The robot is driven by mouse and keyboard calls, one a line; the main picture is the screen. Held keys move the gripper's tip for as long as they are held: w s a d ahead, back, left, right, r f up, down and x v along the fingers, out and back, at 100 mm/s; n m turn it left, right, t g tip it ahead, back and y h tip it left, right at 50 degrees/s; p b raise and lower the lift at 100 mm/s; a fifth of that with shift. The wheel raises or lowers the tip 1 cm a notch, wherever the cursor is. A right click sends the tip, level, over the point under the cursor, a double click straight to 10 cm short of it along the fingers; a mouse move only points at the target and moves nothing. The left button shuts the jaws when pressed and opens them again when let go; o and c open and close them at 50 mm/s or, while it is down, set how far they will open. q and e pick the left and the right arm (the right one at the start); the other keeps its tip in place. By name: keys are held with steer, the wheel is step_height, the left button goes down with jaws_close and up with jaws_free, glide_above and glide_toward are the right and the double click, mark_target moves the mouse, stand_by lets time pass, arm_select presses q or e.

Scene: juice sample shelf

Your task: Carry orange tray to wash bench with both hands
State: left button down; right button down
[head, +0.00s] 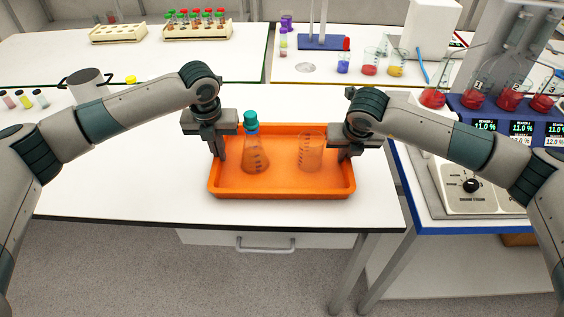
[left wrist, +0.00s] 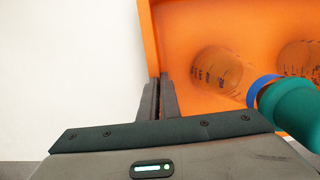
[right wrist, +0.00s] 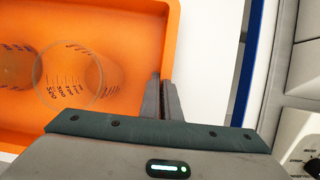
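The orange tray (head: 282,190) is on or just above the white bench near its front edge; I cannot tell a small gap. It carries a conical flask (head: 256,155) with a teal stopper on the left and a clear beaker (head: 310,153) on the right, both upright. My left gripper (head: 220,150) is closed on the tray's left wall; its fingers straddle the rim in the left wrist view (left wrist: 161,98). My right gripper (head: 340,152) is closed on the right wall; its fingers straddle the rim in the right wrist view (right wrist: 162,98).
A blue-edged bench (head: 455,226) with a hotplate stirrer (head: 470,187) and a blue reactor stand (head: 500,110) with red flasks stands on the right. Tube racks (head: 197,31) and small beakers (head: 369,67) are at the back.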

arm_select(q)
steer(key=shift+w+r, duration=0.1)
steer(key=shift+r, duration=0.1)
arm_select(e)
steer(key=shift+w+r, duration=0.1)
steer(key=shift+r, duration=0.15)
